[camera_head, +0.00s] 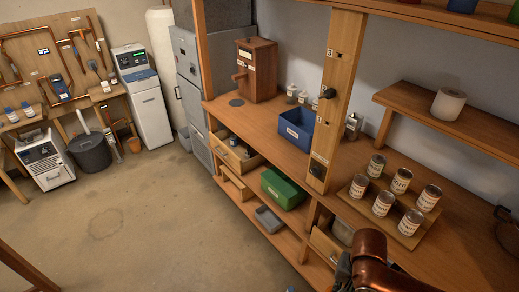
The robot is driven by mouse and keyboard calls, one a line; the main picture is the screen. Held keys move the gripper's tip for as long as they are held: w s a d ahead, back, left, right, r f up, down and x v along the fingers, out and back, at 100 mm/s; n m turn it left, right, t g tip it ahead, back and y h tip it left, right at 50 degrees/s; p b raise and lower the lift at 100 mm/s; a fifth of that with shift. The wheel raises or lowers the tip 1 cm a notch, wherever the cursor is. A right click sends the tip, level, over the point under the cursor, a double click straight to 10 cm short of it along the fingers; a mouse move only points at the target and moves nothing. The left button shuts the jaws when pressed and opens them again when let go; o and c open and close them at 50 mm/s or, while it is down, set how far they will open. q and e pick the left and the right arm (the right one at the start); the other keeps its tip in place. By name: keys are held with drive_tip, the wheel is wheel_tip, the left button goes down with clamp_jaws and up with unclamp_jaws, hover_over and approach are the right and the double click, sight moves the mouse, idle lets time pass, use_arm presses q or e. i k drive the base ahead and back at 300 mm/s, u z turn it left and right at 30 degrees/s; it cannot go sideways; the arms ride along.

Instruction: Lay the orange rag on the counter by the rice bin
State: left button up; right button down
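I see no orange rag in the head view. No thing is clearly marked as the rice bin; a brown wooden box (257,75) with a side handle and a small label stands at the far end of the wooden counter (270,115), and I cannot tell if it is the bin. A dark round disc lies on the counter left of it. A copper-coloured arm of mine comes in at the bottom right edge, with a dark gripper part (343,272) at its left end. Its fingertips are not clear. My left gripper is out of view.
A blue bin (297,127) stands on the counter beside a wooden post (335,95). Several labelled cans stand on a wooden board (408,236) at right. A green bin (283,188) sits on the shelf below. The concrete floor (130,235) at left is mostly clear.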

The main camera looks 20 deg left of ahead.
sight(253, 122)
drive_tip(key=u, duration=0.9)
drive_tip(key=i, duration=0.95)
drive_tip(key=u, duration=0.95)
drive_tip(key=i, duration=1.5)
drive_tip(key=z, duration=0.6)
drive_tip(key=i, duration=1.05)
drive_tip(key=z, duration=0.6)
